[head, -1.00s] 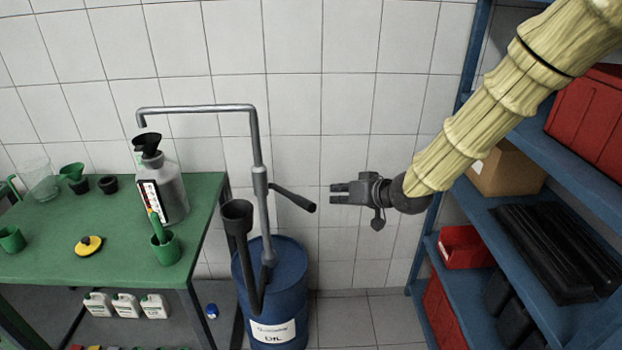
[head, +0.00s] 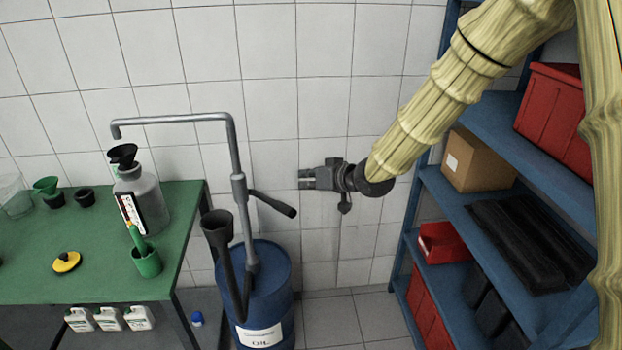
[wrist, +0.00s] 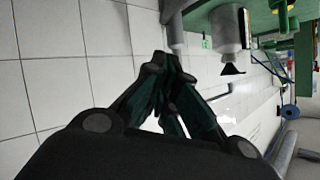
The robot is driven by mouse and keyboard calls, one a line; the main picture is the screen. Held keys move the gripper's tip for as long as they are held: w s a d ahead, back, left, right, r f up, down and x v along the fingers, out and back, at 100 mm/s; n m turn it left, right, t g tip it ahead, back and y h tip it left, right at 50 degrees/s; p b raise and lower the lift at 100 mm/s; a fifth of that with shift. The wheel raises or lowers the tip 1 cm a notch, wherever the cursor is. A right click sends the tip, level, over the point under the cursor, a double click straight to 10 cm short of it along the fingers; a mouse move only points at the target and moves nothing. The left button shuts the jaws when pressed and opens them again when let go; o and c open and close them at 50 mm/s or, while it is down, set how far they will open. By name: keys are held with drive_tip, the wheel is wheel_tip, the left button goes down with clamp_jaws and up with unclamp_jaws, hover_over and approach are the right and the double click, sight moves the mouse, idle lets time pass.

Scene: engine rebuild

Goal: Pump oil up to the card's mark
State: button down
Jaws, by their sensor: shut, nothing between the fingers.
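A blue oil drum (head: 268,282) stands on the floor, with a grey pump pipe (head: 236,150) rising from it. The pump's black handle (head: 272,204) slants down to the right. The spout reaches left over a grey can (head: 150,195) with a black funnel (head: 122,154) in its top. A card (head: 130,213) with a red and white face is at the can's front; its mark is too small to read. My gripper (head: 303,179) is shut and empty, right of and slightly above the handle, apart from it. The can (wrist: 226,28) and funnel (wrist: 232,69) also show sideways in the wrist view.
The can stands on a green table (head: 90,235) with a green cup (head: 146,262) and a yellow-black disc (head: 67,262). A black funnel-topped tube (head: 217,226) is beside the pump. Blue shelves (head: 470,205) with red bins and a cardboard box (head: 478,160) stand at right.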

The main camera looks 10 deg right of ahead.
drive_tip(key=w+a+f+p, duration=0.2)
drive_tip(key=a+f+p, duration=0.1)
drive_tip(key=f, duration=0.3)
drive_tip(key=shift+w+a+f+p, duration=0.25)
drive_tip(key=shift+w+a+p, duration=0.15)
drive_tip(key=shift+a, duration=0.25)
drive_tip(key=shift+f, duration=0.1)
